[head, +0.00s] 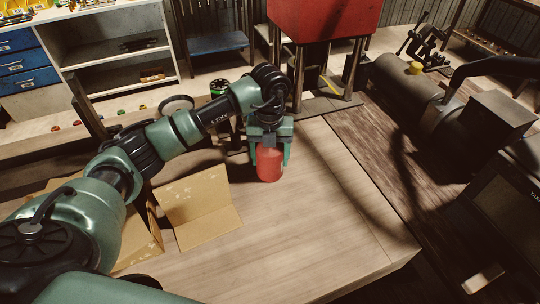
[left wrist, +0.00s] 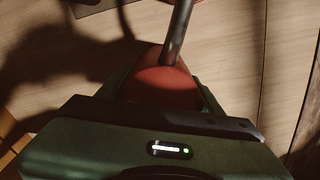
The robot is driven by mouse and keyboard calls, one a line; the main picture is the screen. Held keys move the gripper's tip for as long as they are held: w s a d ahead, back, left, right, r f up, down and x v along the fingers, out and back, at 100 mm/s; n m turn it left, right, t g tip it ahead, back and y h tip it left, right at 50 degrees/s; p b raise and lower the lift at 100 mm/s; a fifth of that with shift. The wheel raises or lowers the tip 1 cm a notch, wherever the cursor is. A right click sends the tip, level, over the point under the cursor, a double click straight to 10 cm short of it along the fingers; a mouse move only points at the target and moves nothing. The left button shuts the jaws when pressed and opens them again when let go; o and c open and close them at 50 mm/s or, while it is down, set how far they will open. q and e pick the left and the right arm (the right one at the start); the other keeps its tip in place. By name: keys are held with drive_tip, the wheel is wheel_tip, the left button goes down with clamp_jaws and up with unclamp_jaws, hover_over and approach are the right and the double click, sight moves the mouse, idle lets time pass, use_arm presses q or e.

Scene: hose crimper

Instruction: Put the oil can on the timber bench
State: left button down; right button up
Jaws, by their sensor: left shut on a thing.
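The red oil can (head: 269,166) is upright between the fingers of my left gripper (head: 270,158), which is shut on it. The timber bench (head: 330,205) lies directly below. The can's base is at or very close to the bench top; I cannot tell whether it touches. In the left wrist view the can's red top (left wrist: 155,84) and its dark spout (left wrist: 179,32) show beyond the gripper body, with wood grain behind. The gripper hides the can's upper part in the head view. My right gripper is not in view.
An open cardboard box (head: 205,208) stands on the bench left of the can. A red machine (head: 325,18) stands beyond the far edge. Dark machinery (head: 410,90) is to the right, past the bench edge. The bench's right and front areas are clear.

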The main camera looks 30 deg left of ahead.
use_arm(q)
drive_tip(key=shift+c, duration=1.4)
unclamp_jaws()
drive_tip(key=shift+r, duration=0.15)
wheel_tip(320, 180, up, 11)
drive_tip(key=b, duration=0.2)
drive_tip(key=shift+b, duration=0.4)
drive_tip(key=shift+r, duration=0.35)
